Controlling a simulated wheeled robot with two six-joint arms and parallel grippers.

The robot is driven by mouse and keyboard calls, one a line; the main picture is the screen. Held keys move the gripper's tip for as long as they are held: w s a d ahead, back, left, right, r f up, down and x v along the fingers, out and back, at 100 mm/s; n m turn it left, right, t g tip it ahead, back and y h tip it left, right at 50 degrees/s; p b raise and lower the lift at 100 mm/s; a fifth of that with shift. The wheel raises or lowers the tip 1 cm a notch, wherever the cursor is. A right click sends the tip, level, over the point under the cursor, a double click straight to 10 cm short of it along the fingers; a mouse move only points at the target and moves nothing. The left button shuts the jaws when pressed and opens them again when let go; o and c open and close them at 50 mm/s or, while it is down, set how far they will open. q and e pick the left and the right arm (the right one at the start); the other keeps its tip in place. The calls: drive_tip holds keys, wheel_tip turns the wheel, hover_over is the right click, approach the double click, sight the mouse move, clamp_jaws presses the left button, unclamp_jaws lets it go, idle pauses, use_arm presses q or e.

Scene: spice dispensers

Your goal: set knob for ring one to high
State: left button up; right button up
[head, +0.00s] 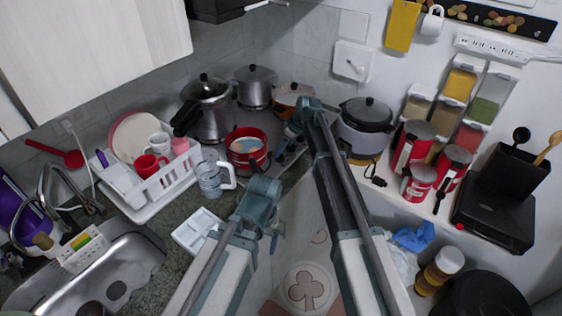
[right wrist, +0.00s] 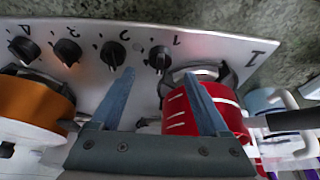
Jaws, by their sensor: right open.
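In the right wrist view, a silver cooktop panel (right wrist: 225,48) carries a row of black knobs with printed numbers. The knob by the number 1 (right wrist: 160,58) is the rightmost. My right gripper (right wrist: 159,76) is open and empty, with this knob between its fingertips in the picture; I see no contact. In the head view the right gripper (head: 288,134) is over the cooktop, and its arm hides the knobs. My left gripper (head: 273,222) hangs in front of the counter; its jaw opening is unclear.
A red pot (head: 246,146) is on the cooktop close to the right gripper, also in the right wrist view (right wrist: 228,104). An orange pot (head: 290,93) is behind, beside a rice cooker (head: 366,118). A glass mug (head: 210,178) and dish rack (head: 150,200) are left.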

drive_tip(key=b+x, duration=0.3)
drive_tip(key=x, duration=0.2)
drive_tip(key=shift+r, duration=0.1)
clamp_jaws()
drive_tip(key=shift+s, duration=0.1)
idle(0.3)
drive_tip(key=m+h, duration=0.1)
drive_tip(key=m, duration=0.2)
drive_tip(key=shift+s+t, duration=0.1)
drive_tip(key=shift+t, duration=0.3)
drive_tip(key=m+h, duration=0.1)
drive_tip(key=m, duration=0.4)
drive_tip(key=shift+a+t+h, duration=0.15)
drive_tip(key=shift+t+h, duration=0.15)
drive_tip(key=shift+h, duration=0.1)
drive_tip(key=shift+m, duration=0.3)
